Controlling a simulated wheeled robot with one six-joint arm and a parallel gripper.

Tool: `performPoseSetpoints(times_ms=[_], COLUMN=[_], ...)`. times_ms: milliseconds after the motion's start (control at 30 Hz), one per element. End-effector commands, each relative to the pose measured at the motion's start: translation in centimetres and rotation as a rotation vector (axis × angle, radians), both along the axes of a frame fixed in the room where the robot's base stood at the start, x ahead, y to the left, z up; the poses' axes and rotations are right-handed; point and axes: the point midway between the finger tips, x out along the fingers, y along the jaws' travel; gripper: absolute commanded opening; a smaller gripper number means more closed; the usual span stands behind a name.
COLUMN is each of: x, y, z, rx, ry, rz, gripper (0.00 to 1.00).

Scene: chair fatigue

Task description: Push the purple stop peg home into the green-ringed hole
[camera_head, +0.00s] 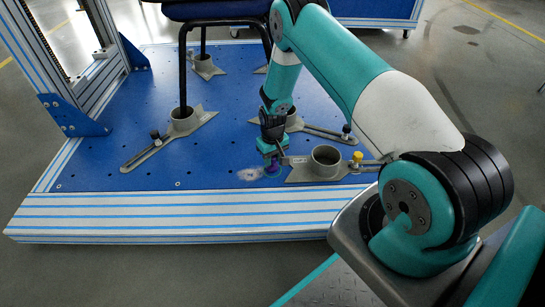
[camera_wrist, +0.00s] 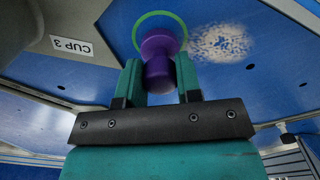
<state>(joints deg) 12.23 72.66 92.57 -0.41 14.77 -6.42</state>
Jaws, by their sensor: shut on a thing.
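The purple stop peg (camera_wrist: 158,60) is between the two teal fingers of my gripper (camera_wrist: 160,78) in the wrist view. My gripper is shut on it. The peg's far end lies within the green ring (camera_wrist: 178,20) on the blue plate. How deep it sits in the hole cannot be told, as the peg covers the hole. In the head view my gripper (camera_head: 270,152) points down near the plate's front edge, with the purple peg (camera_head: 272,166) showing small below it.
A grey cup foot (camera_head: 325,160) with a yellow knob stands just right of my gripper; a "CUP 3" label (camera_wrist: 72,47) shows in the wrist view. A pale scuffed patch (camera_head: 250,174) lies beside the ring. Chair legs (camera_head: 183,75) stand in other cups behind.

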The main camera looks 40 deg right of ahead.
Motion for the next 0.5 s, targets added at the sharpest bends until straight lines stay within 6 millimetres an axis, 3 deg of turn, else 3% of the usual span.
performPoseSetpoints(times_ms=[467,500], x=[0.0,0.0], y=[0.0,0.0], z=[-1.3,-1.3], rx=[0.0,0.0], ry=[0.0,0.0], rz=[0.0,0.0], gripper=[0.11,0.35])
